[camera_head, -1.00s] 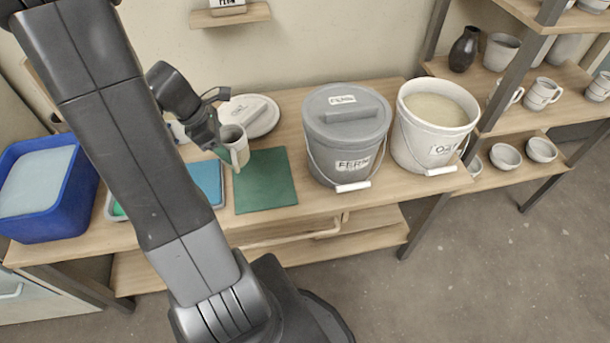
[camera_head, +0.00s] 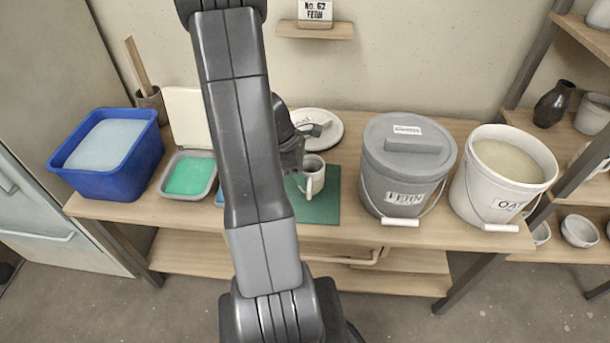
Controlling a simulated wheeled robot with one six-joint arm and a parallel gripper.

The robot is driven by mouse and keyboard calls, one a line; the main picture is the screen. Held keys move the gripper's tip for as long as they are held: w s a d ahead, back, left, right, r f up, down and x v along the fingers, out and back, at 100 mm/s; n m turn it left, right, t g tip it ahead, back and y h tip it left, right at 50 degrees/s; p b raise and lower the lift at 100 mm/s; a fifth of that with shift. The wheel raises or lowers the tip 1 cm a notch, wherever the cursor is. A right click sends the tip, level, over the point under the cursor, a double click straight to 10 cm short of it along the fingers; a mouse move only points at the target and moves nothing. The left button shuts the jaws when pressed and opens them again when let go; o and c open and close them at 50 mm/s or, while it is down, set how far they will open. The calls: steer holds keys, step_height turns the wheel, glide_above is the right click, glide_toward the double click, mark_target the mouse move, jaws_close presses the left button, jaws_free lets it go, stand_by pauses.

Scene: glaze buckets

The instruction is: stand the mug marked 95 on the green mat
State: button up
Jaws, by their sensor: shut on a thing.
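A pale mug (camera_head: 312,172) is held upright by my gripper (camera_head: 301,160), which is shut on it. The mug's handle faces the front, and no number on it can be read. The green mat (camera_head: 320,209) lies on the bench right of my arm, its left part hidden by the arm. The mug appears over the back part of the mat. I cannot tell whether it touches the mat or hangs just above it.
The grey lidded bucket (camera_head: 403,170) stands right of the mat, with the white bucket (camera_head: 480,190) beyond it. A white plate (camera_head: 325,122) lies behind. A green-filled tray (camera_head: 190,175) and blue tub (camera_head: 108,180) are at left. The mat's front is clear.

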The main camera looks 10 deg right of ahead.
steer(key=shift+f, duration=0.55)
steer(key=shift+f, duration=0.2)
steer(key=o, duration=1.2)
steer(key=shift+r, duration=0.1)
steer(key=shift+r, duration=0.2)
steer(key=p+v, duration=0.2)
steer(key=v, duration=1)
steer(key=shift+f, duration=0.1)
